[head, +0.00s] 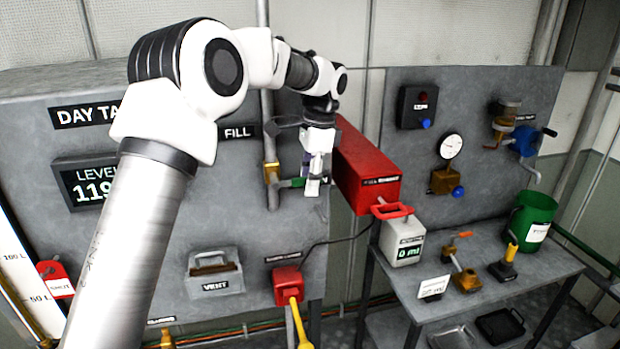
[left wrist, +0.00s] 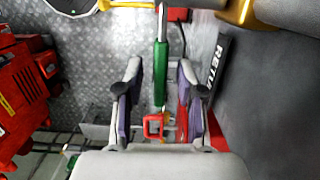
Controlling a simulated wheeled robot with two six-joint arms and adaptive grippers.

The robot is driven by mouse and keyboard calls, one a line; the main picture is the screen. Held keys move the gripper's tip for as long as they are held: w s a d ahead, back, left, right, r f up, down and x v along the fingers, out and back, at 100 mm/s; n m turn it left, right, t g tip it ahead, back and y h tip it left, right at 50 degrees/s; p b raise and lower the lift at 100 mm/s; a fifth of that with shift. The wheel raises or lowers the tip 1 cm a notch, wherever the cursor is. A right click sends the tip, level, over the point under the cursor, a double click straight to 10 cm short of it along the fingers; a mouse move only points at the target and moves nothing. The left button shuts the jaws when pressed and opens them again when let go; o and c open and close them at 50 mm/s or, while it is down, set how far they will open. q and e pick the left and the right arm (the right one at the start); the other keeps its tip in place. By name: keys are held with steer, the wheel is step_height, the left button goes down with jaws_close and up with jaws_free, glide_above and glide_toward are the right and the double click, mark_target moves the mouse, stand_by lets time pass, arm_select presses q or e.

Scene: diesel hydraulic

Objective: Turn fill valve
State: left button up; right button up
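The fill valve (head: 271,172) is a brass body on a grey vertical pipe, right of the "FILL" label, with a green lever (head: 292,182) sticking out to the right. My left gripper (head: 315,183) is at the lever's outer end, fingers pointing down. In the left wrist view the green lever (left wrist: 161,75) lies lengthwise between the two fingers, with a gap on each side. The left gripper is open and holds nothing. Part of the lever's end is hidden behind the gripper in the head view. My right gripper is not in view.
A red box (head: 365,170) is close to the right of my left gripper. The grey day tank panel (head: 240,220) is behind it. A workbench (head: 490,300) with a white container (head: 403,245) and a green bucket (head: 530,218) stands to the right.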

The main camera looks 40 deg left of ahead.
arm_select(q)
step_height(320, 180, up, 12)
steer(key=w+d, duration=0.1)
steer(key=shift+w, duration=0.2)
steer(key=shift+f, duration=0.1)
stand_by(0.3)
